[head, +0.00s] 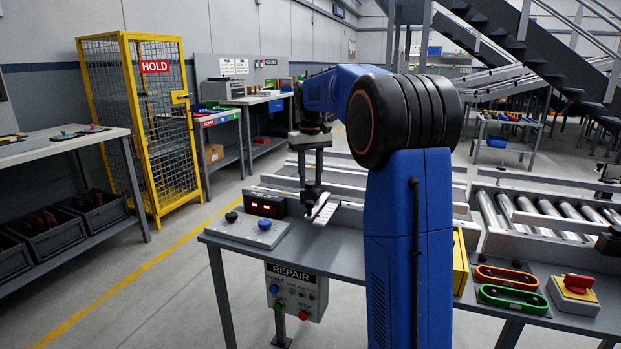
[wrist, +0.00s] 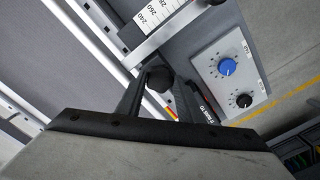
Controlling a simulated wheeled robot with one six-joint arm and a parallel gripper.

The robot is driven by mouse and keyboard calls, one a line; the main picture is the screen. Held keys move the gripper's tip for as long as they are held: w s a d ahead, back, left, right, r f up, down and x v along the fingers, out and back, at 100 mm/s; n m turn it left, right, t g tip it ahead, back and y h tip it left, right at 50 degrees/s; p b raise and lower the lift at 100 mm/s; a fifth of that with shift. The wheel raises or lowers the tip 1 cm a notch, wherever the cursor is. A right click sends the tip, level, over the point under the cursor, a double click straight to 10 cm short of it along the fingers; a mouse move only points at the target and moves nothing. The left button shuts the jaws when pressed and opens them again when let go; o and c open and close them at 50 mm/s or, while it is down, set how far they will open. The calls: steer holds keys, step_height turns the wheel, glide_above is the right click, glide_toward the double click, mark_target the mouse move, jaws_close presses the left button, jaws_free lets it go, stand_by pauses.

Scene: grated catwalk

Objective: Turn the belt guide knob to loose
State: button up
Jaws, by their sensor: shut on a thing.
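My gripper (head: 311,190) points down over the near table in the head view, beside a small white scale plate (head: 326,212). In the wrist view my gripper (wrist: 158,95) has its two dark fingers closed in on a round black knob (wrist: 158,79), which looks like the belt guide knob. The scale plate (wrist: 158,20), with printed numbers such as 240 and 260, lies just beyond it. In the head view the fingers mostly hide the knob. Which way the knob is set, tight or loose, I cannot tell.
A grey control box (head: 246,229) with a blue and a black knob sits left of my gripper, next to a dark unit with a red display (head: 264,205). Metal rails (head: 345,178) run behind. Green and orange handles (head: 513,297) and a red switch (head: 577,284) lie at right.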

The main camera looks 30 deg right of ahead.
mark_target(311, 182)
steer(key=shift+n, duration=2.2)
steer(key=o, duration=1.1)
steer(key=shift+c, duration=0.2)
step_height(311, 182, up, 18)
steer(key=shift+f, duration=0.25)
